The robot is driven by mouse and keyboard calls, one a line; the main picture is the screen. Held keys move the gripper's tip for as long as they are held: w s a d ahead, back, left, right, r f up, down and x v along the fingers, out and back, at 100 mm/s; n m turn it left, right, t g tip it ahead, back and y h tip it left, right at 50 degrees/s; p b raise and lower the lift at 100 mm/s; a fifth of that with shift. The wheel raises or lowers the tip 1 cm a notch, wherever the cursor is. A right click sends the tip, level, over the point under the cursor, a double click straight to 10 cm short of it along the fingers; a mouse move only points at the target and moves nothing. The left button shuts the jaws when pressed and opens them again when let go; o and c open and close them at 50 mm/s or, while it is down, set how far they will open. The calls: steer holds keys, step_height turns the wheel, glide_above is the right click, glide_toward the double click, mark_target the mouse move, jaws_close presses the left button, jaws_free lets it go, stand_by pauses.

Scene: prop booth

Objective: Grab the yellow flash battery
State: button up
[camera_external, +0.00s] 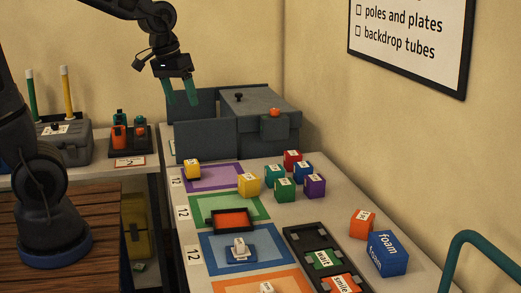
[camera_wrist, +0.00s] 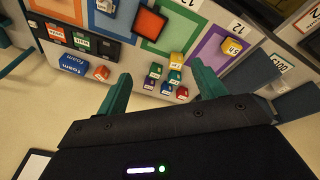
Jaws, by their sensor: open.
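Two yellow cubes with white labels stand on the table; the labels are too small to read, so I cannot tell which is the flash battery. One yellow cube (camera_external: 192,169) is at the left corner of the purple-framed mat (camera_external: 222,181); it also shows in the wrist view (camera_wrist: 232,47). The other yellow cube (camera_external: 248,186) stands right of that mat, beside several coloured cubes; it shows in the wrist view too (camera_wrist: 176,59). My gripper (camera_external: 181,97) is open and empty, high near the grey bin, apart from both cubes. Its green fingers (camera_wrist: 163,82) show in the wrist view.
Red, teal, green, blue and purple cubes cluster close to the right-hand yellow cube. The grey bin (camera_external: 222,145) stands at the table's back. A red-orange tray (camera_external: 231,219), a black sectioned tray (camera_external: 299,237) and a blue foam box (camera_external: 388,253) lie nearer the front.

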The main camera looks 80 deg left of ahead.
steer(key=w+a+f+n, duration=0.3)
steer(key=w+a+f, duration=0.1)
steer(key=a, duration=0.3)
steer(key=n+g, duration=0.3)
steer(key=n, duration=0.6)
glide_above(192, 162)
steer(key=f, duration=1.3)
steer(key=s+f, duration=0.1)
steer(key=f, duration=0.5)
steer(key=shift+f, duration=0.2)
step_height(192, 162, down, 6)
steer(key=shift+r, duration=0.25)
steer(key=shift+w+a+f, duration=0.1)
steer(key=shift+w+f, duration=0.15)
steer(key=shift+f, duration=1.1)
steer(key=shift+w+f, duration=0.2)
steer(key=shift+f, duration=1.1)
steer(key=c, duration=1.3)
steer(key=shift+r, duration=0.1)
